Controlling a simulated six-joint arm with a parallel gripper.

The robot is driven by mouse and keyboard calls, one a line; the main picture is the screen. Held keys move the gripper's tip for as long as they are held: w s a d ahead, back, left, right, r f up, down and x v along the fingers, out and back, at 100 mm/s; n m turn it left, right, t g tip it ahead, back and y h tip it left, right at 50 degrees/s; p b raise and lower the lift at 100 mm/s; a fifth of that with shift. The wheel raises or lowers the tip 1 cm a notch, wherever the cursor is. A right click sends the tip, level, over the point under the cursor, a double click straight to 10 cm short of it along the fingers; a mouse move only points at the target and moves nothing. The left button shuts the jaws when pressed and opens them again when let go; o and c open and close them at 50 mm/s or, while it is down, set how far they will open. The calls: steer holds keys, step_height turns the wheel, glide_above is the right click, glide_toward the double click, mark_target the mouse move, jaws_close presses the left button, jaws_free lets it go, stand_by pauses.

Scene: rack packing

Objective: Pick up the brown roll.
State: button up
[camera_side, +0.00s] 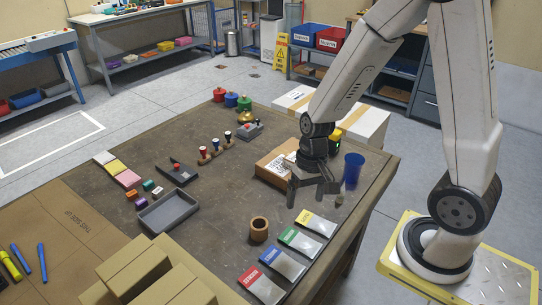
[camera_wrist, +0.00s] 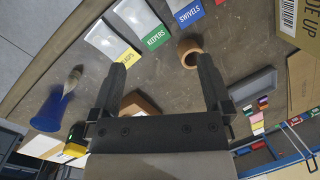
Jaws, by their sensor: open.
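The brown roll (camera_side: 259,229) is a short hollow ring of cardboard colour standing on the table, left of and nearer the camera than my gripper in the side view. My gripper (camera_side: 313,193) hangs above the table, open and empty, near the cardboard box and blue cup. In the wrist view the roll (camera_wrist: 190,52) shows just beyond the tip of the right-hand finger, apart from it as far as I can tell. The open gripper (camera_wrist: 160,68) has bare table between its fingers.
Labelled packets (camera_side: 283,254) lie in a row beside the roll. A blue cup (camera_side: 352,170) and a flat cardboard box (camera_side: 278,166) are close to my gripper. A grey tray (camera_side: 168,213) lies left of the roll, with open tabletop between. Brown boxes (camera_side: 150,272) stand at the front.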

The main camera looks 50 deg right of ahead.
steer(key=w+f+m+y, duration=0.3)
steer(key=f+m+y, duration=0.35)
steer(key=m, duration=0.25)
steer(key=m+t+y, duration=0.4)
steer(key=m+t, duration=0.2)
steer(key=m, duration=0.2)
glide_toward(259, 226)
steer(key=shift+w+a+f+h, duration=0.1)
steer(key=shift+a+f+h, duration=0.05)
steer(key=shift+a+f, duration=0.3)
steer(key=shift+w+a+f+h, duration=0.1)
steer(key=shift+a+f, duration=0.15)
steer(key=shift+a, duration=0.3)
steer(key=shift+w+d+f+m, duration=0.25)
steer(key=shift+m, duration=0.15)
steer(key=shift+x, duration=1.35)
steer(key=shift+w+x, duration=0.2)
steer(key=shift+x, duration=2.35)
steer(key=shift+d+r, duration=0.1)
steer(key=c, duration=1.1)
